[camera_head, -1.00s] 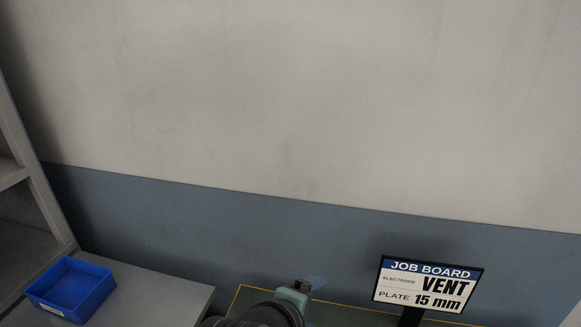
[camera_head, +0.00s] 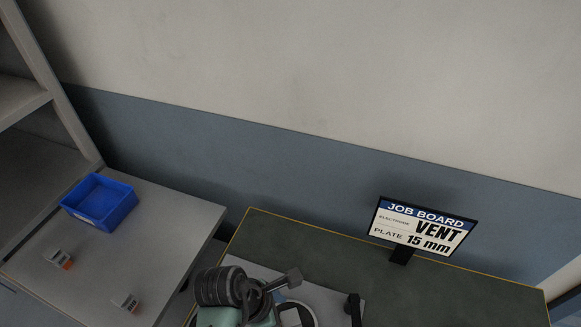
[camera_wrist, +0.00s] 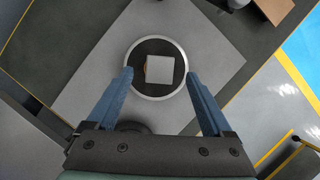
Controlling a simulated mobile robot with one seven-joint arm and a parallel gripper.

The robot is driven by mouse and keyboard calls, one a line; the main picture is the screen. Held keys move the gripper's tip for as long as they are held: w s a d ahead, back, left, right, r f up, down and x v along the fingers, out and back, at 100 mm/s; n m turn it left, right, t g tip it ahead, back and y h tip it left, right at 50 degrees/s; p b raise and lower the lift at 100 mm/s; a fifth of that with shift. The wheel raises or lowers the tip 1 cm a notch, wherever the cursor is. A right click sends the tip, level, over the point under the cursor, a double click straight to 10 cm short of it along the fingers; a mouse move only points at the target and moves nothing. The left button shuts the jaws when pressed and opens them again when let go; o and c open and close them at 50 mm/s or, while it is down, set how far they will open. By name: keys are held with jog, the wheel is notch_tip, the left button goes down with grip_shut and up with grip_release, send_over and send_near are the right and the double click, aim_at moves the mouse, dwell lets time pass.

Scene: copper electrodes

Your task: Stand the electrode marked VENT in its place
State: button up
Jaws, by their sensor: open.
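My gripper (camera_wrist: 158,76) is open, its two blue fingers apart on either side of a block with a square grey top (camera_wrist: 160,70). A thin copper-brown edge shows on the block's left side. The block sits within a dark disc with a pale ring (camera_wrist: 183,83), on a grey plate (camera_wrist: 90,80); the gap between fingers and block cannot be judged. No marking is readable on it. The job board (camera_head: 424,228) reads electrode VENT, plate 15 mm. Two small grey blocks with orange parts, one left (camera_head: 59,259) and one nearer (camera_head: 126,302), lie on the left table, their labels unreadable.
A blue bin (camera_head: 99,202) stands on the grey left table (camera_head: 165,225), near a shelf unit (camera_head: 40,95). The dark green bench (camera_head: 480,285) has free room right of my arm. A gap separates table and bench.

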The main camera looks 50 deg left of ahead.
aim_at(287, 318)
jog(key=shift+p+x, duration=0.5)
jog(key=shift+x, duration=2.1)
jog(key=shift+s, duration=0.2)
grip_shut()
jog(key=shift+a, duration=0.1)
